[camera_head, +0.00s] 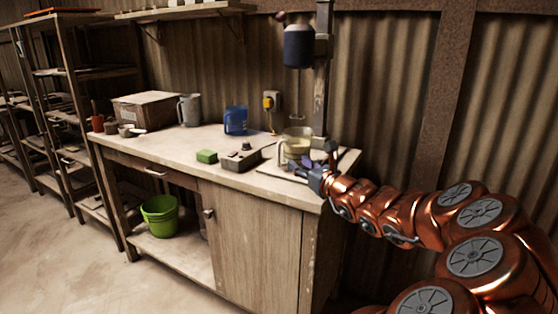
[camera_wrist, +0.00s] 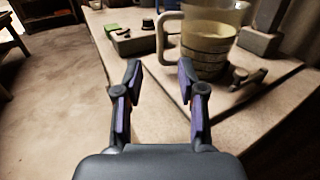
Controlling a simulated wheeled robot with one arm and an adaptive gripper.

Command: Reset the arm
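My copper arm reaches in from the right in the head view, and my gripper (camera_head: 312,166) is over the right end of the workbench. In the wrist view my gripper (camera_wrist: 161,78) has its two fingers apart with nothing between them. A clear measuring jug (camera_wrist: 206,50) stands just beyond the fingertips, its handle toward the left. The jug also shows in the head view (camera_head: 295,142), below the blue-headed mixer (camera_head: 298,46). The gripper is apart from the jug's body; whether a fingertip touches its handle I cannot tell.
The workbench (camera_head: 190,150) holds a green block (camera_head: 206,156), a grey control box (camera_head: 241,158), a blue jug (camera_head: 235,120), a grey pitcher (camera_head: 189,110) and a wooden box (camera_head: 146,110). A green bucket (camera_head: 159,215) sits on the lower shelf. Open floor lies front left.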

